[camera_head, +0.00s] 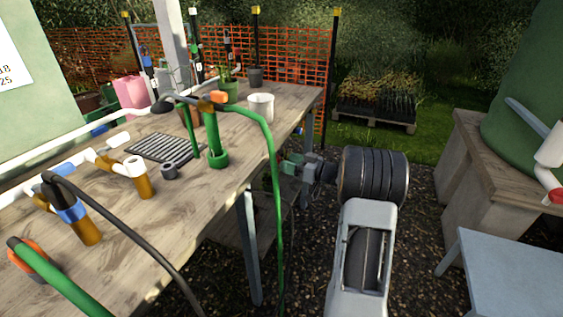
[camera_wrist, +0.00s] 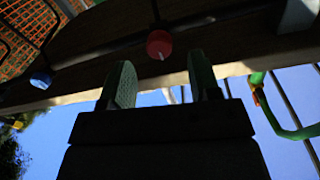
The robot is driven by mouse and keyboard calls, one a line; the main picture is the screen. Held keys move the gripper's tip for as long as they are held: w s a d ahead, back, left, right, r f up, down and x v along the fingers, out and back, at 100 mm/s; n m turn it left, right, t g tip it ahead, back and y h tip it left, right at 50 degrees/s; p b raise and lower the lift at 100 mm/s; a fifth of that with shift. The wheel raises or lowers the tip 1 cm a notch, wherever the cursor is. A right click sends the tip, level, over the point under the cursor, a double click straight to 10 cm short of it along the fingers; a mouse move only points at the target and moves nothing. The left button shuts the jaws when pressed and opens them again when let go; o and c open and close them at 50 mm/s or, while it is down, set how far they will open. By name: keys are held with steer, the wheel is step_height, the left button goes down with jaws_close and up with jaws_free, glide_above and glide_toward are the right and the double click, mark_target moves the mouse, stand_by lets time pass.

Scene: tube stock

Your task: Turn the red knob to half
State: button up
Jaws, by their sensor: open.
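The red knob (camera_wrist: 159,44) shows in the wrist view, round, with a pale pointer line on its face. It sits on a dark pipe or rail under a wooden surface. My gripper (camera_wrist: 162,80) is open and empty, its two green-padded fingers below the knob in that picture, one to each side of its line. The fingers do not touch the knob. In the head view my gripper (camera_head: 292,164) is at the right edge of the workbench, and I cannot make out this knob there.
A blue knob (camera_wrist: 40,80) is left on the same line in the wrist view. The workbench (camera_head: 235,178) carries pipes, pots and a white mug (camera_head: 261,107). A green hose (camera_head: 275,180) hangs over its edge, close to my gripper. A grey-blue table (camera_head: 515,270) stands right.

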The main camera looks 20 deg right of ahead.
mark_target(277, 159)
steer(key=shift+x, duration=1.7)
steer(key=c, duration=0.9)
steer(key=shift+f+m+b, duration=0.1)
steer(key=shift+m+b, duration=0.2)
steer(key=shift+b, duration=0.1)
steer(key=shift+d+m+g+b, duration=0.15)
steer(key=shift+m+b, duration=0.3)
steer(key=shift+m, duration=3.7)
steer(key=shift+a+m+g+b, duration=0.1)
steer(key=shift+m+g+b, duration=0.25)
steer(key=shift+m, duration=3.8)
